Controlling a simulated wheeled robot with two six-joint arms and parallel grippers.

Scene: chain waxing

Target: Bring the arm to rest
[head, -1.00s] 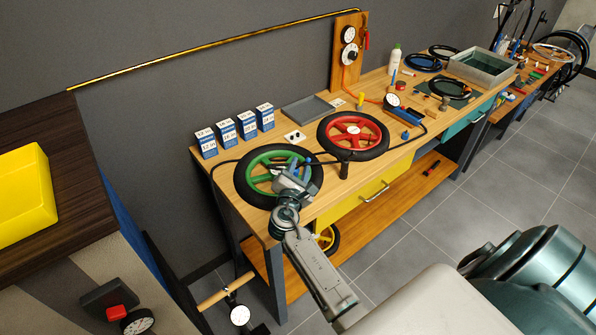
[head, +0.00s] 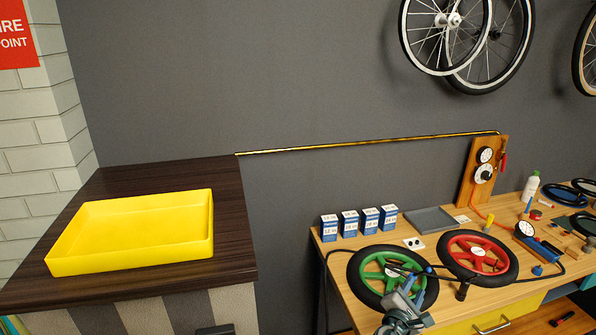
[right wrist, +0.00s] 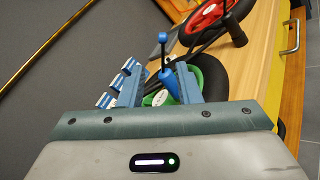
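My right gripper (head: 414,288) is over the front right part of the green-rimmed wheel (head: 390,275), which lies flat at the left end of the workbench. In the right wrist view, my right gripper (right wrist: 158,70) has its two blue fingers spread apart. A blue piece with a black, ball-ended lever (right wrist: 169,84) shows between or just beyond the fingers. I cannot tell whether they touch it; no finger is seen closed on it. My left gripper is in neither view.
A red-rimmed wheel (head: 478,255) lies to the right, with a black hose around both wheels. Several blue-white boxes (head: 349,224) and a grey tray (head: 430,219) stand behind. A yellow tray (head: 130,256) sits on the dark counter (head: 232,214) at left.

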